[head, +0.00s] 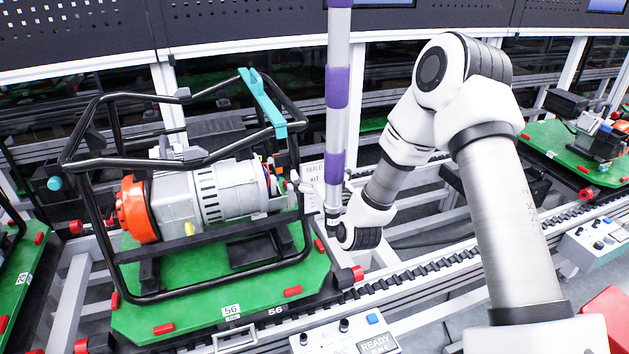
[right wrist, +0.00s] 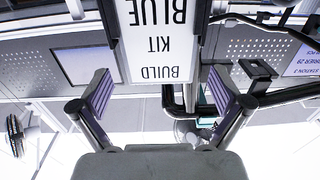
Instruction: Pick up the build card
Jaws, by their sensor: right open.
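The build card (right wrist: 155,40) is a white card with black print, seen upside down in the right wrist view. It reads BUILD KIT BLUE and sits between dark side edges. In the head view a white card (head: 313,178) with print shows just right of the black frame, partly covered. My right gripper (right wrist: 160,92) is open and empty. Its purple-padded fingers stand apart on either side below the card, with no contact visible. In the head view my right wrist is low, right of the card, and the fingers are not clear there. My left gripper is not in view.
A green pallet (head: 220,300) numbered 56 carries an orange and grey machine (head: 205,195) inside a black tube frame (head: 120,165). A purple-and-grey banded pole (head: 337,85) stands upright beside it. A control box (head: 345,338) is at the front. Another pallet (head: 560,145) is at right.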

